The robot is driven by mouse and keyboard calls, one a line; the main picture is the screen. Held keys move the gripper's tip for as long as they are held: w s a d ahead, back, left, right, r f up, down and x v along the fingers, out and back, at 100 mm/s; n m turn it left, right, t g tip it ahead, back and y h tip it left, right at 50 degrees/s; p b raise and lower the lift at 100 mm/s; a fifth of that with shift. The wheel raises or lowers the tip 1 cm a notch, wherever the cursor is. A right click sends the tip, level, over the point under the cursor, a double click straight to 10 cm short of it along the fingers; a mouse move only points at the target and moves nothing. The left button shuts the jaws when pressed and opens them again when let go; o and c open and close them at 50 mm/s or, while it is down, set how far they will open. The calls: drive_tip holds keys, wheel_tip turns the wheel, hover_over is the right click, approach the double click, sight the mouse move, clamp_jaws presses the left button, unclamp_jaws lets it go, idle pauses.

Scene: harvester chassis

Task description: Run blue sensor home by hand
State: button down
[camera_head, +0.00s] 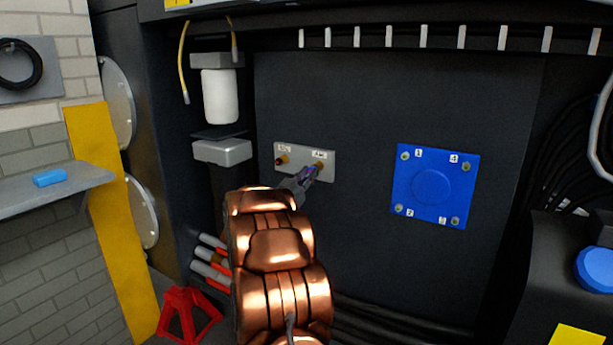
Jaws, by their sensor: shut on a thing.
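A light grey plate (297,152) with two labelled ports is fixed to the dark chassis panel. The left port (282,160) looks dark red and brass; the right port (320,166) looks brass. My gripper (307,176) is at the right port, with my copper-coloured arm reaching up from below. It is shut on a small part with a bluish-purple sliver showing, which looks like the blue sensor (309,172). The part's front end is at or very near the right port. My fingers hide most of it, so I cannot tell whether it is seated or only touching. The label writing is too small to read surely.
A blue square plate (431,187) with numbered corner bolts is right of the ports. A white filter canister (220,96) and yellow cable (183,70) are at upper left. Grey-and-red cylinders (211,262) and a red stand (187,315) are lower left. A shelf (75,187) holds a blue block.

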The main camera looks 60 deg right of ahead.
drive_tip(key=shift+d, duration=0.4)
drive_tip(key=shift+w+a+f+p, duration=0.1)
drive_tip(key=shift+a+f+p, duration=0.05)
drive_tip(key=shift+p, duration=0.15)
idle(0.4)
idle(0.6)
drive_tip(key=shift+r+m+g+y+b, duration=0.15)
drive_tip(key=shift+m+g+b, duration=0.75)
drive_tip(key=shift+m, duration=1)
drive_tip(key=shift+r+m+g+y+b, duration=0.15)
drive_tip(key=shift+m+g+b, duration=0.45)
drive_tip(key=shift+m+b, duration=0.95)
drive_tip(key=shift+w+m+p, duration=0.1)
drive_tip(key=shift+m+p, duration=0.25)
drive_tip(key=shift+p, duration=0.05)
